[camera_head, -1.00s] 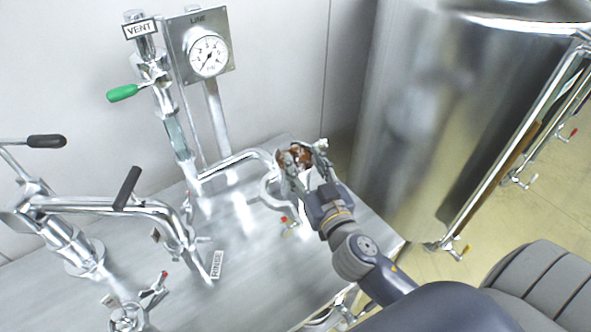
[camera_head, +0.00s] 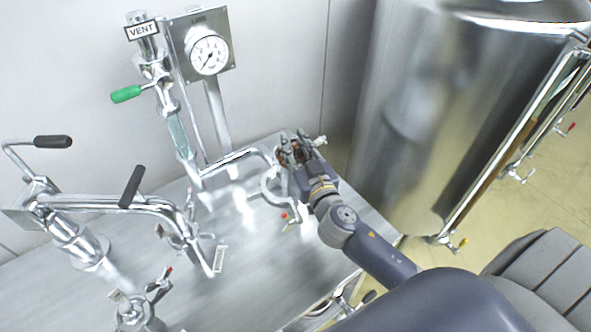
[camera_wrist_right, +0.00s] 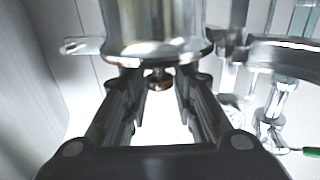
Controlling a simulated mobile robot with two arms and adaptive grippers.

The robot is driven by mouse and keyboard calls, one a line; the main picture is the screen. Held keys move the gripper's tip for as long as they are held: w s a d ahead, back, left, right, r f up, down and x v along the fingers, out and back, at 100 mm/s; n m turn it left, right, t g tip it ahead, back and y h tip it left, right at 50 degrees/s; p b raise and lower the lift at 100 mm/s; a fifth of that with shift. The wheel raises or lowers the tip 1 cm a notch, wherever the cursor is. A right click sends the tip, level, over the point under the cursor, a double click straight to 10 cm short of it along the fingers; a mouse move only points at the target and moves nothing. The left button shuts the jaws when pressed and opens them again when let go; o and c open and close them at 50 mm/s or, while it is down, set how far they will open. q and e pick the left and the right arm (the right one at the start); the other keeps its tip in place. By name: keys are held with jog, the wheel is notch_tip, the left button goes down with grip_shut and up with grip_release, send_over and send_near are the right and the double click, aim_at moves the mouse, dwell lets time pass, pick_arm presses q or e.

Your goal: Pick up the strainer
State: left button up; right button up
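My right gripper (camera_head: 302,147) is at the far right end of the steel bench, beside a curved pipe fitting. In the right wrist view my two dark fingers (camera_wrist_right: 160,88) stand apart with a gap between them. A shiny steel cylinder with a flanged lower rim (camera_wrist_right: 158,48) is just beyond the fingertips. A small copper-brown part (camera_wrist_right: 158,79) shows below the rim, between the fingers; I cannot tell whether a finger touches it. This may be the strainer, but I cannot be sure. In the head view my gripper largely hides it. My left gripper is not in view.
A bent steel pipe (camera_head: 235,165) runs close left of my gripper. A gauge panel (camera_head: 205,50), VENT valve with green handle (camera_head: 127,94) and black-handled valves (camera_head: 132,186) stand left. A large steel tank (camera_head: 420,110) is close on the right.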

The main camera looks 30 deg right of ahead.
grip_shut()
jog(key=shift+w+r, duration=0.1)
jog(key=shift+r, duration=0.05)
